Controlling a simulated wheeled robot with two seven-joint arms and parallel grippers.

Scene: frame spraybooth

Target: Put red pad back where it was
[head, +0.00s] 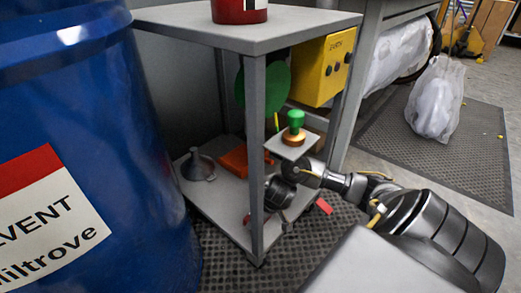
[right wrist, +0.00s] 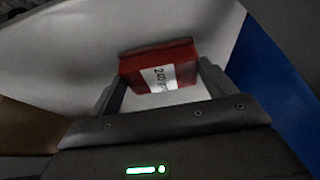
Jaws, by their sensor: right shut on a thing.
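In the right wrist view, the red pad (right wrist: 150,64), a red block with a white label reading about "240", sits between the fingers of my right gripper (right wrist: 160,78). The gripper is shut on it. In the head view, my right arm reaches in from the right, and the right gripper (head: 272,214) is low at the open side of the grey cart, beside its front post. Only a sliver of red shows there, so most of the pad is hidden. Whether it touches the shelf cannot be told. My left gripper is not in view.
The grey cart (head: 175,16) carries a red can (head: 239,10) on top. Its lower shelf (head: 215,212) holds a grey funnel (head: 198,167) and an orange-red block (head: 235,160). A green-knobbed stamp (head: 294,128) stands near my wrist. A blue drum (head: 90,110) fills the left.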

